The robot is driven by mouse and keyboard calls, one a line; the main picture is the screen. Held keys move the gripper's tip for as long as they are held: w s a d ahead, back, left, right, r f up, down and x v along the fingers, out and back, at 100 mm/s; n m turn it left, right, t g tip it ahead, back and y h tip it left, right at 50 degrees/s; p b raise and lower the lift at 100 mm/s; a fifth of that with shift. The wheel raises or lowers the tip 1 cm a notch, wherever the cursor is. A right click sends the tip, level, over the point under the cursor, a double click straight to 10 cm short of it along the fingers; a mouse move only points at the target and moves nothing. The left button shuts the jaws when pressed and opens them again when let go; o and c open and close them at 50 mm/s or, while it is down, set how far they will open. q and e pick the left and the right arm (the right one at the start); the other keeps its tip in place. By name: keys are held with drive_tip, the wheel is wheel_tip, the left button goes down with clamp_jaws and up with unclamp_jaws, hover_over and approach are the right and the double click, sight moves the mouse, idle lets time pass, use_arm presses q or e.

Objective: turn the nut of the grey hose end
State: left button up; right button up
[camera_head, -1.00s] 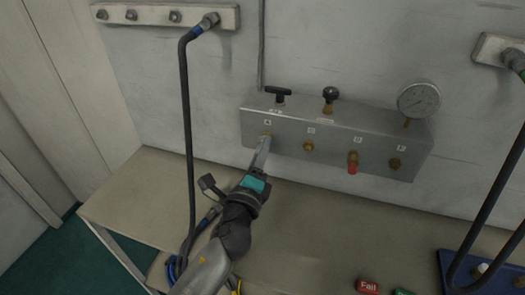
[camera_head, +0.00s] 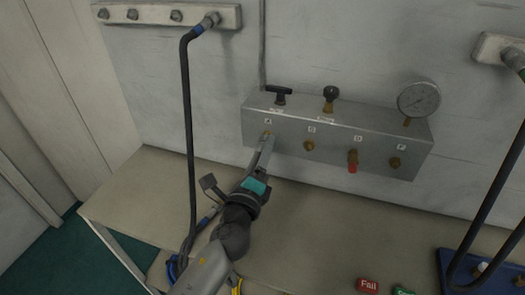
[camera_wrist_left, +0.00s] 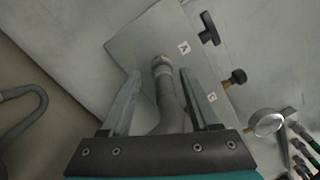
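The grey hose end (camera_wrist_left: 165,100) shows in the left wrist view, with its nut (camera_wrist_left: 161,63) at the tip against the panel face by the port marked A. The hose bends away below between my fingers. My left gripper (camera_wrist_left: 160,88) is open, with one finger on each side of the hose end and visible gaps. In the head view my left gripper (camera_head: 265,148) is just below port A (camera_head: 267,134) of the metal air panel (camera_head: 290,133); it hides most of the hose end there. My right gripper is not in view.
The panel carries a black T-handle (camera_head: 279,90), a black knob (camera_head: 331,93), a gauge (camera_head: 419,99) and a red-capped port (camera_head: 352,166). A black hose (camera_head: 187,120) hangs left of my arm. The bench (camera_head: 330,220) is mostly clear, with a blue tray (camera_head: 450,262) at right.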

use_arm(q)
drive_tip(key=shift+w+r, duration=0.1)
drive_tip(key=b+v, duration=0.3)
drive_tip(key=v, duration=1.2)
idle(0.4)
